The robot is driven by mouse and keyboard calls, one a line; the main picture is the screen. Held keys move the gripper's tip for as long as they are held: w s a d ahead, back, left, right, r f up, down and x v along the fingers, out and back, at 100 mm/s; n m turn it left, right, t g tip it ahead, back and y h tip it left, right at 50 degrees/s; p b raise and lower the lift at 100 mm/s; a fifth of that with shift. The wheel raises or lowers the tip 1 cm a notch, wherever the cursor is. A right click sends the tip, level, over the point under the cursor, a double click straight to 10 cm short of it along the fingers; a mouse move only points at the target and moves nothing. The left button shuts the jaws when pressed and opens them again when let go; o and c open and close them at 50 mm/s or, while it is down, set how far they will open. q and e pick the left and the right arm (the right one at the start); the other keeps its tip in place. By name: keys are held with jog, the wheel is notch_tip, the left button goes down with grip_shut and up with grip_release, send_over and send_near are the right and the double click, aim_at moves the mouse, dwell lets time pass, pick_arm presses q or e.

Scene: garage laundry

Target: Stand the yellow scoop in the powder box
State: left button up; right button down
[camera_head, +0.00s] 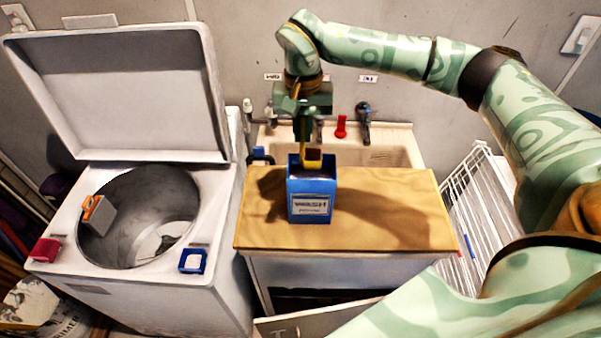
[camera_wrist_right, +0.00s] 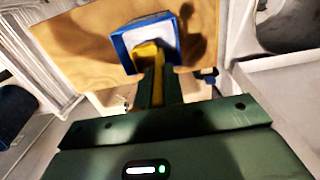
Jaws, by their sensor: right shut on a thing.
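The blue powder box (camera_head: 311,204) stands upright and open-topped on the wooden board, with a white label on its front. The yellow scoop (camera_head: 312,162) is at the box's mouth, its lower part at or just inside the rim. My right gripper (camera_head: 306,140) is above the box, pointing down and shut on the scoop. In the right wrist view the scoop (camera_wrist_right: 148,52) extends from the fingers over the white powder in the box (camera_wrist_right: 122,46). Whether the scoop touches the powder cannot be told. My left gripper is not in view.
The wooden board (camera_head: 395,222) is otherwise clear, lying in front of a sink (camera_head: 385,155) with taps (camera_head: 364,114). A washer (camera_head: 195,290) with a raised lid (camera_head: 120,95) stands at left. A white wire rack (camera_head: 478,190) stands at right.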

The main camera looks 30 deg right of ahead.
aim_at(304, 155)
jog(key=f, duration=0.8)
jog(key=shift+s+f, duration=0.2)
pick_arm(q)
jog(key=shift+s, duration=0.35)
pick_arm(e)
jog(key=shift+f, duration=0.4)
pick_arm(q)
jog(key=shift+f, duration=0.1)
pick_arm(e)
jog(key=shift+f, duration=0.1)
jog(key=c, duration=1.5)
grip_release()
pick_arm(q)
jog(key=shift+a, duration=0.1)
pick_arm(e)
notch_tip(304, 155, up, 12)
jog(key=shift+r, duration=0.15)
